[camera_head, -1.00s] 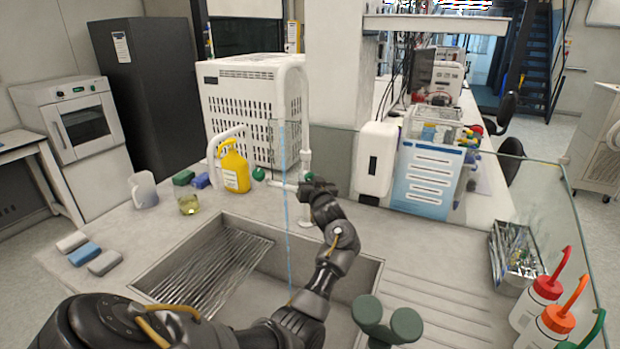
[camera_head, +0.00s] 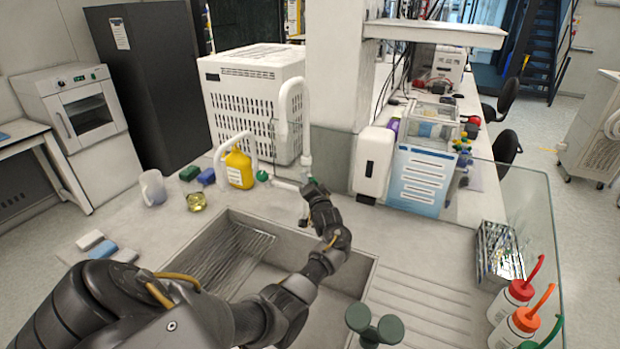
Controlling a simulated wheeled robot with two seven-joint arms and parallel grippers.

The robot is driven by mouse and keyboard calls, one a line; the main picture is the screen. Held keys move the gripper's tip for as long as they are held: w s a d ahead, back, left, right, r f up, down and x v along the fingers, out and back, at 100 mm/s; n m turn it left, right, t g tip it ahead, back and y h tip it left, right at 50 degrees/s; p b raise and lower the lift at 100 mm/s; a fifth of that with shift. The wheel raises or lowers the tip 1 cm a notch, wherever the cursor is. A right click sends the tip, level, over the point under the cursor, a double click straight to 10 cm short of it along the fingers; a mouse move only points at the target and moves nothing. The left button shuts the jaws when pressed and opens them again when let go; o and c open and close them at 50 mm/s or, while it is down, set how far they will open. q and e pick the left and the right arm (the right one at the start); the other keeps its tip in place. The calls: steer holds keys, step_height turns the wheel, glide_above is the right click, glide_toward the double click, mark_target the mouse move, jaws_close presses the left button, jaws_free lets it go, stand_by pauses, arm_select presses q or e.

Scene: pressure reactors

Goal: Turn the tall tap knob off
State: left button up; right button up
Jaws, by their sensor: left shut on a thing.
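The tall white tap (camera_head: 306,112) stands behind the sink (camera_head: 230,212), its neck curving over to the left. My left gripper (camera_head: 309,188) is at the base of this tap, at the sink's back edge. It is shut on the tall tap's knob, which the fingers hide almost wholly. No water stream shows below the spout. A shorter white tap (camera_head: 233,139) stands to the left, with a green knob (camera_head: 262,176) at its base, apart from my gripper. My right gripper is not in view.
A white dispenser (camera_head: 372,163) is right of my gripper. Dark green rounded knobs (camera_head: 374,328) are at the front. The ribbed drainboard (camera_head: 425,290) is clear.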

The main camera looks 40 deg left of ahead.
arm_select(q)
steer(key=shift+m, duration=0.4)
steer(key=shift+p, duration=0.3)
steer(key=o, duration=1)
steer(key=b+v, duration=0.2)
steer(key=v, duration=0.8)
steer(key=shift+s+d, duration=0.2)
steer(key=shift+d, duration=0.15)
steer(key=shift+s+f, duration=0.1)
steer(key=shift+f, duration=0.05)
